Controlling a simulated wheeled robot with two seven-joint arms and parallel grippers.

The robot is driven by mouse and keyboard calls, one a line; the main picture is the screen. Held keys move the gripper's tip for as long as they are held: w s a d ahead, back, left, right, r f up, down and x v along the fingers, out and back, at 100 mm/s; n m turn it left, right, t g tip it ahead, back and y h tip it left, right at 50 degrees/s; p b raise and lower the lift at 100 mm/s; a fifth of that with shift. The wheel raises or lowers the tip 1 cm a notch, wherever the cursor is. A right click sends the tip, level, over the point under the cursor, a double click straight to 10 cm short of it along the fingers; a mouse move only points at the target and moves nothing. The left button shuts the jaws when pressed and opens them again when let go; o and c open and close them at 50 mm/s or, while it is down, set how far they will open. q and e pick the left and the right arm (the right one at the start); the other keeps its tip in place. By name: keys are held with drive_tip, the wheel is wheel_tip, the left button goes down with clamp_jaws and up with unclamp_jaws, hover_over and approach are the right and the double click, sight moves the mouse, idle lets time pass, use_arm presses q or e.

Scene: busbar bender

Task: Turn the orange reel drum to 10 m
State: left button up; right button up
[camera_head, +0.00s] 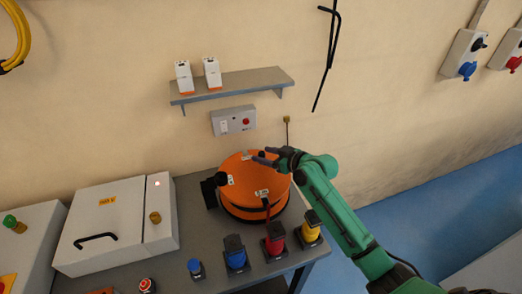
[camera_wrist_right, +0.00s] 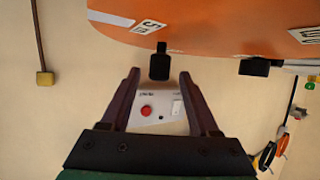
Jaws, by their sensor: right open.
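The orange reel drum (camera_head: 248,173) lies flat on the grey bench, with white labels on its top. In the right wrist view the drum (camera_wrist_right: 215,22) fills the top edge. One label (camera_wrist_right: 148,27) there seems to end in "5 m"; another (camera_wrist_right: 305,35) at the right edge is cut off. My right gripper (camera_head: 264,156) is open above the drum's far rim. In the wrist view its fingers (camera_wrist_right: 159,78) stand apart, with a black peg (camera_wrist_right: 159,62) by the drum's rim showing between their tips. I cannot tell if they touch it. My left gripper is out of view.
Blue (camera_head: 235,255), red (camera_head: 274,240) and yellow (camera_head: 310,227) plugs or connectors stand in front of the drum. A white cabinet (camera_head: 105,215) stands left. A wall box with a red button (camera_head: 233,120) and a shelf (camera_head: 240,84) are behind the drum.

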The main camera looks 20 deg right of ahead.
drive_tip(key=shift+x, duration=1.1)
drive_tip(key=shift+d, duration=0.15)
drive_tip(key=shift+c, duration=0.4)
clamp_jaws()
